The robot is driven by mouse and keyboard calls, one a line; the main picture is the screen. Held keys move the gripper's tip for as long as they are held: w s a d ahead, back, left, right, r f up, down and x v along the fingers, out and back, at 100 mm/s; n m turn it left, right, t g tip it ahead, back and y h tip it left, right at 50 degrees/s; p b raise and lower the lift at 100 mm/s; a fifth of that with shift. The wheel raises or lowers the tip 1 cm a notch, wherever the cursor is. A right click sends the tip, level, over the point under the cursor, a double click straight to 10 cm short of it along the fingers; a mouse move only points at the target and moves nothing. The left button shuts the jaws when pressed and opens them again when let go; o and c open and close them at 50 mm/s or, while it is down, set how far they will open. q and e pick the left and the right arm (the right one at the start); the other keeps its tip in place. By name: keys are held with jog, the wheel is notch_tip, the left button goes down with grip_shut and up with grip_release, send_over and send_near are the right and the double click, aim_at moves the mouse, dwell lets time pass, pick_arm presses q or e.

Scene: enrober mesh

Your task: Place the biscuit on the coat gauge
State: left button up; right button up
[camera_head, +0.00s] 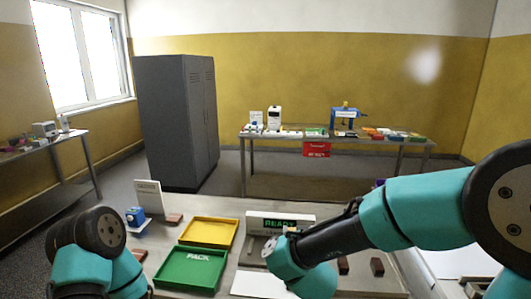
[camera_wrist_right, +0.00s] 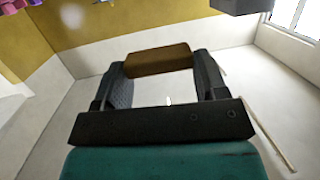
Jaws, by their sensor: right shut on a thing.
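In the right wrist view, my right gripper (camera_wrist_right: 155,72) is shut on a brown biscuit (camera_wrist_right: 158,58), held crosswise between its two dark fingers. In the head view my right wrist hides these fingers and the held biscuit. A pale unit with a green READY display (camera_head: 280,223) stands at the middle of the table, just behind my right wrist; it looks like the coat gauge, and its lower right part is covered by my arm. My left arm is at the lower left of the head view; its gripper does not show.
A yellow tray (camera_head: 209,232) and a green PACK tray (camera_head: 190,268) lie left of the display unit. Dark brown blocks (camera_head: 377,267) lie at the right. A white card (camera_head: 148,197) and a blue item (camera_head: 135,216) stand at the back left. A white sheet (camera_head: 258,285) lies in front.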

jog(key=d, duration=1.2)
jog(key=shift+s, duration=0.15)
jog(key=shift+a+f, duration=0.1)
jog(key=shift+a, duration=0.05)
jog(key=s+a+f+n+y, duration=0.1)
jog(key=a+f+y, duration=0.1)
jog(key=a+f, duration=0.1)
jog(key=a+f+n+y, duration=0.2)
jog(key=a+f, duration=0.2)
jog(key=f, duration=0.1)
jog(key=s+a+f+n+g+y, duration=0.1)
jog(key=a+f+y, duration=0.1)
jog(key=a+f, duration=0.2)
jog(key=shift+s+a+f+n, duration=0.25)
jog(key=shift+s+f+n, duration=0.05)
jog(key=shift+f, duration=0.2)
